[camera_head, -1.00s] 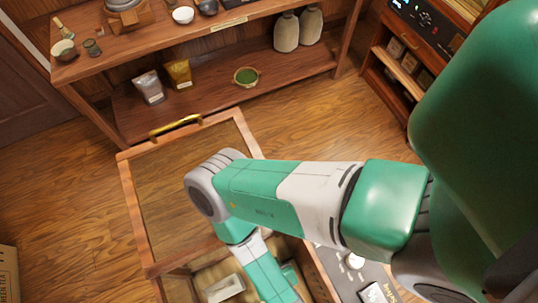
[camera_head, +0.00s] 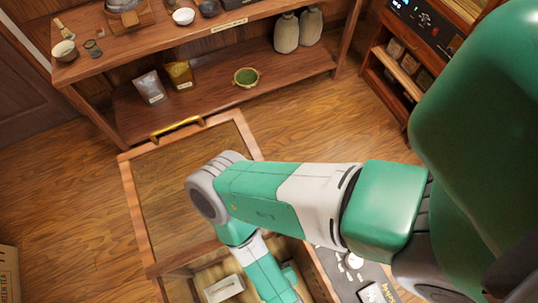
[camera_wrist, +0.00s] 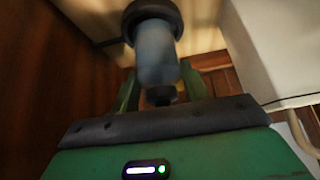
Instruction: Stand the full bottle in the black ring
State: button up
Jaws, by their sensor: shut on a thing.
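In the wrist view, a grey-blue bottle (camera_wrist: 156,52) with a dark cap (camera_wrist: 161,95) lies between the two green fingers of my gripper (camera_wrist: 160,88). My gripper is shut on the bottle near its capped end. A thick black ring (camera_wrist: 152,12) shows around the bottle's far end. The picture is blurred, and I cannot tell whether the bottle is seated in the ring or only lined up with it. In the head view, my arm reaches down into the wooden case, and the gripper, bottle and ring are out of sight.
The wooden case (camera_head: 135,205) has a glass top and a brass handle (camera_head: 177,127). A pale block (camera_head: 224,289) lies inside. A pale wall (camera_wrist: 275,45) is close on the right in the wrist view. A wooden shelf (camera_head: 215,95) with bags and jars stands behind. Open floor lies left.

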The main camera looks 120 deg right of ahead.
jog(key=shift+p, duration=0.35)
jog(key=shift+f+b, duration=0.4)
jog(key=shift+f, duration=0.2)
jog(key=o, duration=0.8)
jog(key=shift+r, duration=0.1)
jog(key=shift+r, duration=0.1)
jog(key=p+v, duration=0.2)
jog(key=shift+a+r+p, duration=0.1)
jog(key=shift+r+p, duration=0.2)
jog(key=shift+p, duration=0.1)
jog(key=p+v, duration=0.6)
jog(key=v, duration=0.2)
jog(key=shift+a+p, duration=0.2)
jog(key=shift+p, duration=0.15)
